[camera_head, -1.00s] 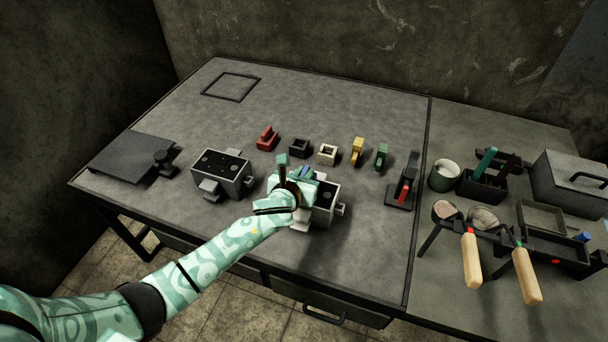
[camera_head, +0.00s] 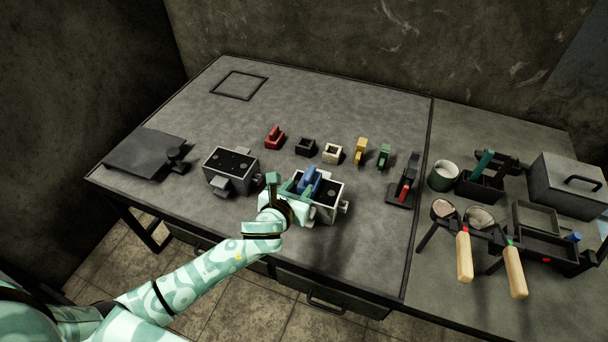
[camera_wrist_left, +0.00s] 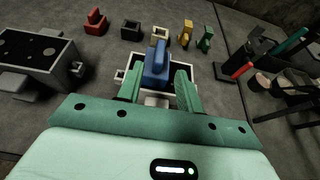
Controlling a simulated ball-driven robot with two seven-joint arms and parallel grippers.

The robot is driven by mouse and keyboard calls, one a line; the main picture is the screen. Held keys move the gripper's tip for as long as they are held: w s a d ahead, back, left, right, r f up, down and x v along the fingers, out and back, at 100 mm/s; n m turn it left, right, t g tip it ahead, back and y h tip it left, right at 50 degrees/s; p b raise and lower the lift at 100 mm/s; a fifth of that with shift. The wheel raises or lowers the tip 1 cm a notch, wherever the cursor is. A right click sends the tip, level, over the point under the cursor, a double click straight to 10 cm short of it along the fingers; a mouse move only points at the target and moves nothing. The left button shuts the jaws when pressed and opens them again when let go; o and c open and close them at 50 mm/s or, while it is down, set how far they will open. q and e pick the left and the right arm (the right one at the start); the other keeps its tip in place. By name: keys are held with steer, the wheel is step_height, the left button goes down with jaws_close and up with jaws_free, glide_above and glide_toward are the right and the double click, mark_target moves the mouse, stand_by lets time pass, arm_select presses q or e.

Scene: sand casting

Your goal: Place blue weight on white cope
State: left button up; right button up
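The blue weight (camera_head: 310,181) stands upright on top of the right-hand grey box (camera_head: 329,204), whose rim looks pale. It also shows in the left wrist view (camera_wrist_left: 157,65), straight ahead of my fingers. I take this box to be the white cope; its pale rim shows there too (camera_wrist_left: 122,74). My left gripper (camera_head: 283,186) is at the near left side of the weight. In the left wrist view its two fingers (camera_wrist_left: 160,84) are apart with nothing held between them. They partly hide the box's near side. My right gripper is not in view.
A second grey box (camera_head: 231,168) stands to the left. A dark clamp-like tool (camera_head: 405,184) stands right.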

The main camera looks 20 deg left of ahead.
arm_select(q)
steer(key=s+d+r+n+h, duration=0.1)
steer(key=s+d+n+h, duration=0.15)
steer(key=s+n, duration=0.65)
steer(key=s+a+f+n+g+y, duration=0.1)
steer(key=s+a+f+n+g, duration=0.1)
steer(key=s+f+n, duration=0.5)
steer(key=s+a+f+n+g, duration=0.2)
steer(key=s+f+n+g, duration=0.15)
steer(key=f, duration=0.65)
steer(key=s+a+f+n+g+y, duration=0.1)
steer(key=s+f+n+g, duration=0.1)
steer(key=s+f+n, duration=0.5)
steer(key=s+a+f+n+g, duration=0.1)
steer(key=s+f, duration=0.3)
steer(key=s, duration=0.5)
steer(key=s+a+f+n+g, duration=0.2)
steer(key=s+f+n+g, duration=0.1)
steer(key=s, duration=0.6)
steer(key=s+a+f+n+g, duration=0.1)
steer(key=s+f+n+g, duration=0.1)
steer(key=s+f, duration=0.3)
steer(key=s+y, duration=0.1)
steer(key=s, duration=0.3)
steer(key=shift+s+a+f, duration=0.15)
steer(key=shift+s+a, duration=0.1)
steer(key=shift+a, duration=0.1)
steer(key=shift+w, duration=0.15)
